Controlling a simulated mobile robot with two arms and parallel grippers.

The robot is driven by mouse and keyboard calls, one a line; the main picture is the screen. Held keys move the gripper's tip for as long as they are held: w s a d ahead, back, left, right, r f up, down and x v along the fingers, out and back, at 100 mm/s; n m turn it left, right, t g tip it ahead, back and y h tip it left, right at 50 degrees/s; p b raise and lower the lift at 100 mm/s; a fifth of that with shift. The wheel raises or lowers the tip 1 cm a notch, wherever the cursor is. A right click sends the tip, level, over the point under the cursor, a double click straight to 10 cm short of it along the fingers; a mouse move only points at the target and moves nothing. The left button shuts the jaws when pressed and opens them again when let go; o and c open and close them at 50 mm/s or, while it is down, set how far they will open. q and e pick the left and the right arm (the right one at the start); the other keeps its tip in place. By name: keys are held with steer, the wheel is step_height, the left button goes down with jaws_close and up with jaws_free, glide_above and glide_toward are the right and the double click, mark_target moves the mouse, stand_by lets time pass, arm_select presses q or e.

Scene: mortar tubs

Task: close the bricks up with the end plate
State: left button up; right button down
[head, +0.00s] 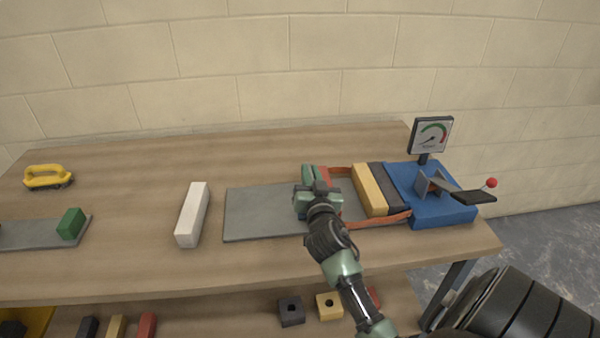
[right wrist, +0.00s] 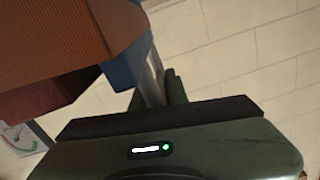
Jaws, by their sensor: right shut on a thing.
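My right gripper (head: 318,190) is over the right end of the flat grey plate and is shut on what looks like the end plate (head: 308,175). The gripper hides most of it; a dark green part and a reddish part (head: 322,175) show behind the jaws. A yellow brick (head: 368,188) and a dark grey brick (head: 385,187) stand side by side against the blue base (head: 440,205). A gap separates the yellow brick from the held piece. Orange straps (head: 390,220) run along both sides of the bricks. The right wrist view shows reddish-brown and blue surfaces close up.
A gauge (head: 431,135) and a red-knobbed lever (head: 470,195) are on the blue base. A white block (head: 191,214) lies left of the grey plate (head: 260,213). A yellow-handled tool (head: 47,177) and a green block (head: 71,223) are farther left. Several loose bricks lie below.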

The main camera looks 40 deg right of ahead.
steer(key=c, duration=1.5)
jaws_free()
steer(key=shift+o, duration=0.2)
steer(key=shift+a, duration=0.1)
steer(key=shift+s+a+f, duration=0.1)
steer(key=shift+s+a, duration=0.1)
steer(key=shift+s, duration=0.15)
steer(key=b+v, duration=0.1)
steer(key=v, duration=0.6)
